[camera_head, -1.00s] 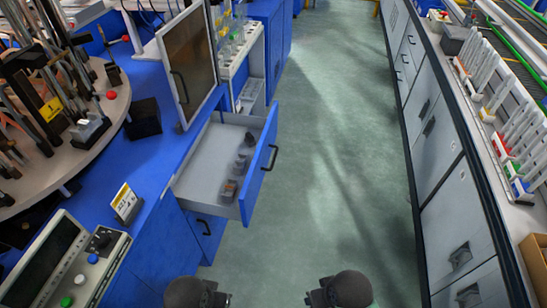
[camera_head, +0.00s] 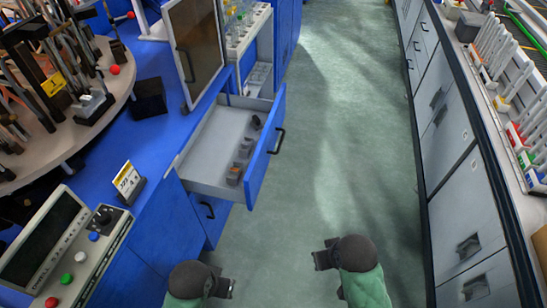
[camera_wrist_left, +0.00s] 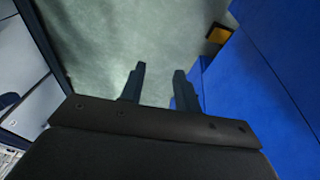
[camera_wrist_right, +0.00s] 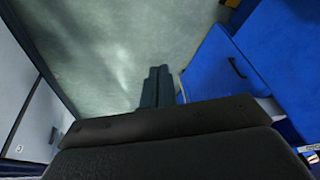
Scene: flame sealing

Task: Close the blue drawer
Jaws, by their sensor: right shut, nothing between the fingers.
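The blue drawer (camera_head: 264,152) is pulled out of the blue cabinet on the left, in the head view. Its black handle (camera_head: 278,141) is on the front face, toward the aisle. Several small grey and dark pieces (camera_head: 240,160) lie inside the drawer. My left gripper (camera_head: 226,286) is below and nearer than the drawer, apart from it; its fingers (camera_wrist_left: 156,85) are spread with nothing between them. My right gripper (camera_head: 320,258) is over the floor, to the right of and nearer than the drawer, not touching it. Its fingers (camera_wrist_right: 156,88) are together and empty.
A lower blue drawer front (camera_head: 209,212) with a handle is below the open one. A framed panel (camera_head: 192,50) stands on the bench behind it. A control box (camera_head: 70,250) is at the near left. Grey cabinets (camera_head: 450,150) line the right. The green aisle floor (camera_head: 330,120) is clear.

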